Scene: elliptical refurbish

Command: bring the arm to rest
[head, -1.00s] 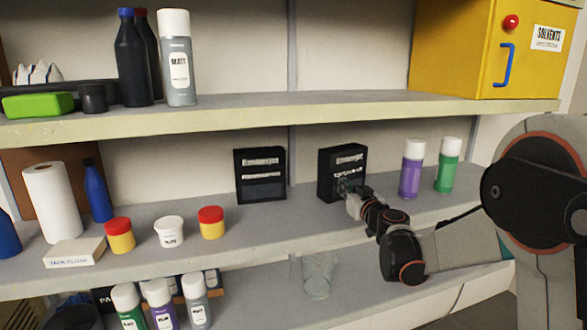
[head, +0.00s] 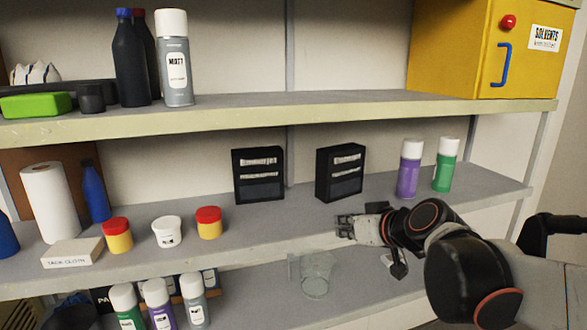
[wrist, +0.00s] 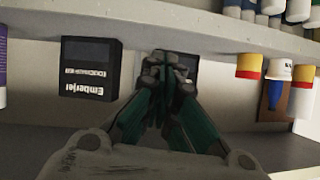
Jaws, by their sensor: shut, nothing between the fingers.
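My gripper (head: 345,226) is in front of the middle shelf, below and in front of the right black box, apart from it. In the wrist view the fingers of my gripper (wrist: 167,62) are drawn together with nothing between them. My arm reaches in from the right side of the head view. The right black box (head: 340,172) stands upright on the middle shelf, and the left black box (head: 258,174) stands beside it. In the wrist view, which is upside down, one black box (wrist: 90,68) shows its label and another is partly hidden behind the fingers.
Purple (head: 409,168) and green (head: 446,165) spray cans stand right of the boxes. Red-lidded tubs (head: 209,223) and a white tub (head: 167,231) stand left. A clear cup (head: 317,275) is on the lower shelf beneath my gripper. A yellow solvents cabinet (head: 470,50) is above.

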